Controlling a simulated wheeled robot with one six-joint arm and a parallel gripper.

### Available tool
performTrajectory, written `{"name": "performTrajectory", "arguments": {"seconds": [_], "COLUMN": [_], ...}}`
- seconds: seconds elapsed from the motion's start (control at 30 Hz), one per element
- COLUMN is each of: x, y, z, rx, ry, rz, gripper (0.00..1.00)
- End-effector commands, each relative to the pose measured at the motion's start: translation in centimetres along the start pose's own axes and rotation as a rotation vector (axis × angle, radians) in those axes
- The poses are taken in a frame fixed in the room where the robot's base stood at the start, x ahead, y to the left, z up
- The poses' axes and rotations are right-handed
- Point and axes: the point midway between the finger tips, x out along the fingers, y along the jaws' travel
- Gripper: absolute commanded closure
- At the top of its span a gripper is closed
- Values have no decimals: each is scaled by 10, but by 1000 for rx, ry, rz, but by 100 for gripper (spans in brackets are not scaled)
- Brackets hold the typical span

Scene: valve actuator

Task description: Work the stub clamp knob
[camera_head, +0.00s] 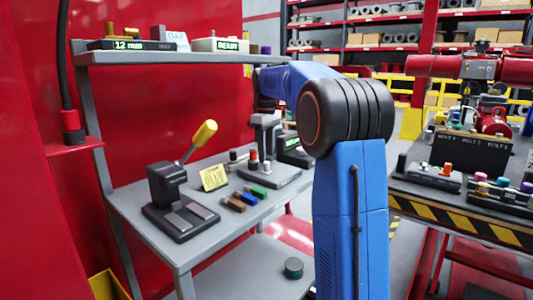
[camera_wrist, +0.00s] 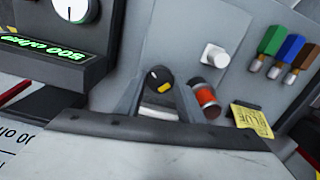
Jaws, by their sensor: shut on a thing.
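A round black knob with a yellow mark (camera_wrist: 159,79) shows between the fingertips of my gripper (camera_wrist: 158,88) in the wrist view. My gripper is shut on this knob from both sides, one grey finger at its left and one at its right. I take it for the stub clamp knob; no label on it can be read. In the head view my gripper (camera_head: 265,120) is over the grey bench, and the knob cannot be made out there. A red cylinder (camera_wrist: 206,97) and a white knob (camera_wrist: 214,55) are close to the right finger.
A box with a green display (camera_wrist: 42,45) stands at the left in the wrist view. A yellow note (camera_head: 214,177), several coloured blocks (camera_head: 245,198) and a yellow-handled lever device (camera_head: 180,205) share the bench. A shelf (camera_head: 170,58) hangs above.

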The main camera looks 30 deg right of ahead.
Motion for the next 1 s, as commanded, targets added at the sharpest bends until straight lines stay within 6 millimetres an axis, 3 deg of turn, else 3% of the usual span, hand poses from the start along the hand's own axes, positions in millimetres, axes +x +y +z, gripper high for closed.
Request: {"name": "performTrajectory", "arguments": {"seconds": [1.0], "x": [-2], "y": [0], "z": [-1], "rx": [963], "ry": [7], "rz": [2], "gripper": [88]}}
